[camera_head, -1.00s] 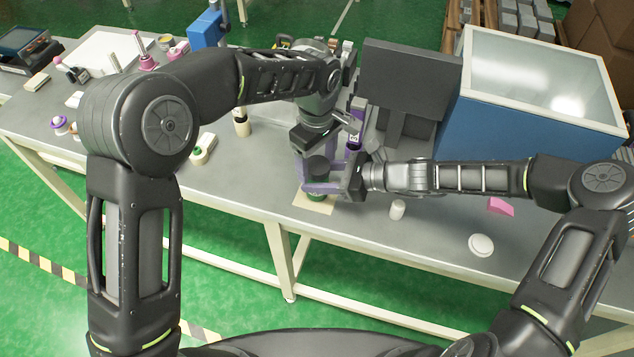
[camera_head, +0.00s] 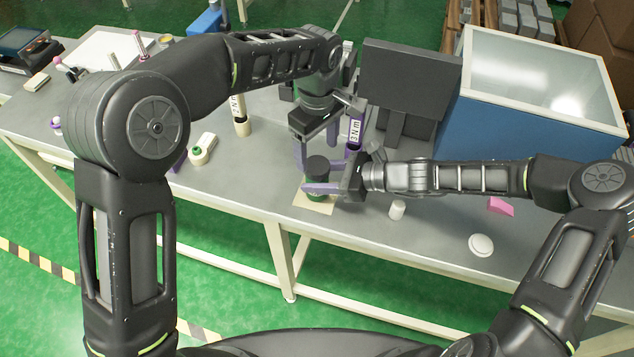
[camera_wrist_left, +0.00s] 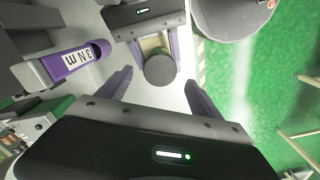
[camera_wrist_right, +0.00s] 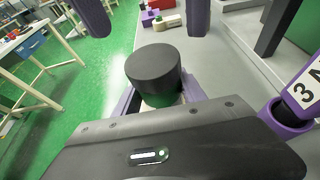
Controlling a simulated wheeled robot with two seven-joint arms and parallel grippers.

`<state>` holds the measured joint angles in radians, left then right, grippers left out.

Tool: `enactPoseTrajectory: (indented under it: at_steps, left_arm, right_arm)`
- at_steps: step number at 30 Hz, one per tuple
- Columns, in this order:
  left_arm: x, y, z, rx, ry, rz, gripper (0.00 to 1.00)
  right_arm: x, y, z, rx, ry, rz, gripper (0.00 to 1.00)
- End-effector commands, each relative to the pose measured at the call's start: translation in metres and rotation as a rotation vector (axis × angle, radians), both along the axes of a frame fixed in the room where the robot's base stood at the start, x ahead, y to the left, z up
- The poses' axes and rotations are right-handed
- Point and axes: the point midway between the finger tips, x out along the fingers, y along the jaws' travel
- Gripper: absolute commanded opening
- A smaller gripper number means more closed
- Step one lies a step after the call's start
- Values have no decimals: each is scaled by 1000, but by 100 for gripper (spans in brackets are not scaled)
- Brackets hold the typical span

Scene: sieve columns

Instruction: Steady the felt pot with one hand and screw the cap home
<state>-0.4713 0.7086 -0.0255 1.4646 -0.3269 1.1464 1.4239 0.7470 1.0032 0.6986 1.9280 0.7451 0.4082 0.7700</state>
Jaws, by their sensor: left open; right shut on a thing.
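The felt pot (camera_head: 317,196) is a small green jar on a beige square pad (camera_head: 325,207) near the bench's front edge. A black round cap (camera_head: 317,165) sits on top of it; whether it is fully seated cannot be told. My right gripper (camera_head: 322,188) is shut around the pot's body, below the cap. In the right wrist view the cap (camera_wrist_right: 154,68) looks level, with a green sliver of the pot (camera_wrist_right: 165,99) under it. My left gripper (camera_head: 326,152) is open and empty above the cap. In the left wrist view the cap (camera_wrist_left: 160,70) lies beyond its spread fingers (camera_wrist_left: 158,95).
A purple-collared 3 N m tool (camera_head: 355,130) stands close behind the pot. A dark panel (camera_head: 410,78) and a blue bin (camera_head: 520,130) are behind to the right. A white cylinder (camera_head: 397,210), a pink wedge (camera_head: 500,206) and a white disc (camera_head: 481,245) lie to the right.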

Motion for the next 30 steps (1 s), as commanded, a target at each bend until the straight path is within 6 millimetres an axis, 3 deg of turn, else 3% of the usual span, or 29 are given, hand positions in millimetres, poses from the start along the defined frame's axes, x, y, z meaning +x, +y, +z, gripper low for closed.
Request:
enactPoseTrajectory:
  at_steps: [5,15,30]
  left_arm:
    - [0,0,4,1,-2,43,71]
    - [0,0,32,1,-1,424,71]
    - [0,0,26,1,2,447,71]
  right_arm:
    - [0,0,0,0,0,0,0]
    - [0,0,0,0,0,-1,0]
    - [0,0,0,0,0,0,0]
